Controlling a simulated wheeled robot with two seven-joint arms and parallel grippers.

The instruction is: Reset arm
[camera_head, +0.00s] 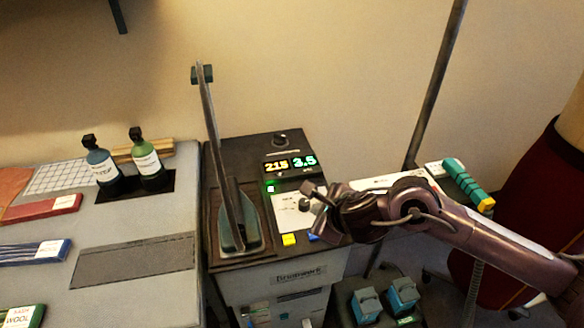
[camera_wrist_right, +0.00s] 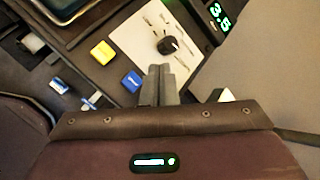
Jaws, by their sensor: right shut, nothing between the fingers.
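My right gripper (camera_head: 312,198) reaches in from the right over the front of a dark machine (camera_head: 239,150) with a lit display (camera_head: 290,163). In the right wrist view its two grey fingers (camera_wrist_right: 158,75) are shut together with nothing between them. The fingertips appear just below a black knob (camera_wrist_right: 167,45) on a white dial plate (camera_wrist_right: 140,38), and I cannot tell whether they touch it. A yellow button (camera_wrist_right: 103,52) and a blue button (camera_wrist_right: 132,81) lie left of the fingers. My left gripper is not in view.
A tall upright lever arm (camera_head: 222,150) stands on the machine's left side. A grey table (camera_head: 130,222) at left holds two bottles (camera_head: 147,160) and several fabric bundles. A dark slanted pole (camera_head: 434,85) rises behind my right arm. Teal-handled items (camera_head: 403,296) sit low at front.

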